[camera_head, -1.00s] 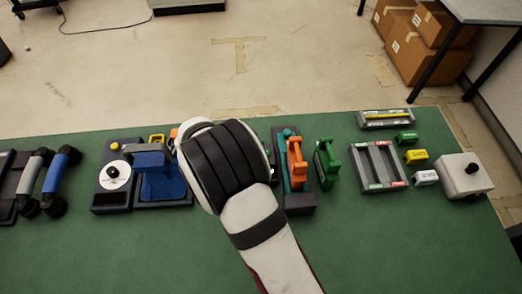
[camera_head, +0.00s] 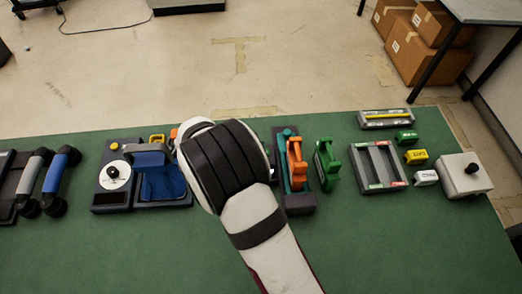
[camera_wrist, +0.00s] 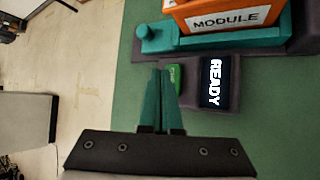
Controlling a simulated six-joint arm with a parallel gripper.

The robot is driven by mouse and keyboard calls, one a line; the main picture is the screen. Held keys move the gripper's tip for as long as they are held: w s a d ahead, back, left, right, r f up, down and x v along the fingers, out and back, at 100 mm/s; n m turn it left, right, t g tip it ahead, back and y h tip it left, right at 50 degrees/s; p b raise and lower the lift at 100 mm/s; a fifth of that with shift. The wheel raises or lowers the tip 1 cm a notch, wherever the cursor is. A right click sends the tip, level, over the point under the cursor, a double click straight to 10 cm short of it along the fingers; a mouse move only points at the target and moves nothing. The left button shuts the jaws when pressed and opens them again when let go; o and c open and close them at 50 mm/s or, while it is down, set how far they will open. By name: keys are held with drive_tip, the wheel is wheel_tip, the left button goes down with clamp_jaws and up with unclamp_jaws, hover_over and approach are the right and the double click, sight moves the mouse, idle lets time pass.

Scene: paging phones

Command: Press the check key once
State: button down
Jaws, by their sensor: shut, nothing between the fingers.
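A small green key (camera_wrist: 176,76) sits on a dark base in the wrist view, beside a small screen (camera_wrist: 215,83) that reads READY. I take it for the check key; its marking is too small to read. My gripper (camera_wrist: 160,78) is shut and empty, its two teal fingers together. The fingertips lie just left of the green key in the picture and partly overlap its edge; I cannot tell whether they touch it. In the head view, my arm hides the gripper, the key and the screen.
An orange block labelled MODULE (camera_wrist: 225,18) sits in a teal holder (camera_wrist: 215,42) beside the screen. In the head view, a green handled piece (camera_head: 326,165), a grey tray (camera_head: 361,178) and a white box with a black knob (camera_head: 463,180) stand to the right. The green mat's front is clear.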

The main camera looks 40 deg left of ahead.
drive_tip(key=shift+f, duration=0.4)
drive_tip(key=shift+f, duration=0.45)
idle(0.7)
drive_tip(key=shift+r, duration=0.9)
drive_tip(key=shift+r, duration=2.5)
